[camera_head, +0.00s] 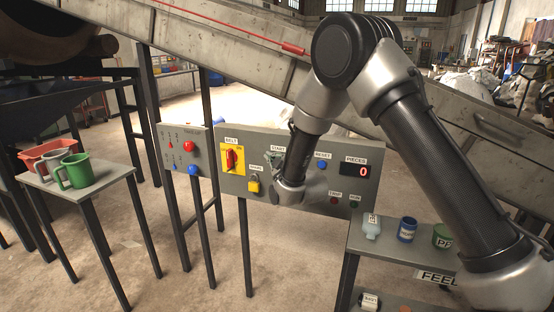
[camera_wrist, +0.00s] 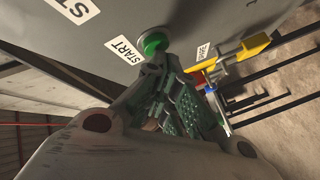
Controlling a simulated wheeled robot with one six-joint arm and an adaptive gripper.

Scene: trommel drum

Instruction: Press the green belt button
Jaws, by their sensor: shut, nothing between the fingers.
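The green button (camera_wrist: 153,43) shows in the wrist view on the grey belt panel (camera_wrist: 200,20), beside a START label (camera_wrist: 123,48). My gripper (camera_wrist: 158,66) is shut and empty, its fingertips right by the button's edge. I cannot tell whether they touch it. In the head view, my gripper (camera_head: 273,157) is at the panel (camera_head: 240,195), just under the START label (camera_head: 278,149). There my gripper and wrist hide the green button.
The panel also carries a red and yellow BELT switch (camera_head: 232,159), a yellow padlock (camera_head: 254,185), a blue RESET button (camera_head: 322,164) and a PIECES display (camera_head: 362,171) reading 0. A smaller panel (camera_head: 186,160) stands left. A shelf (camera_head: 395,245) with containers stands right.

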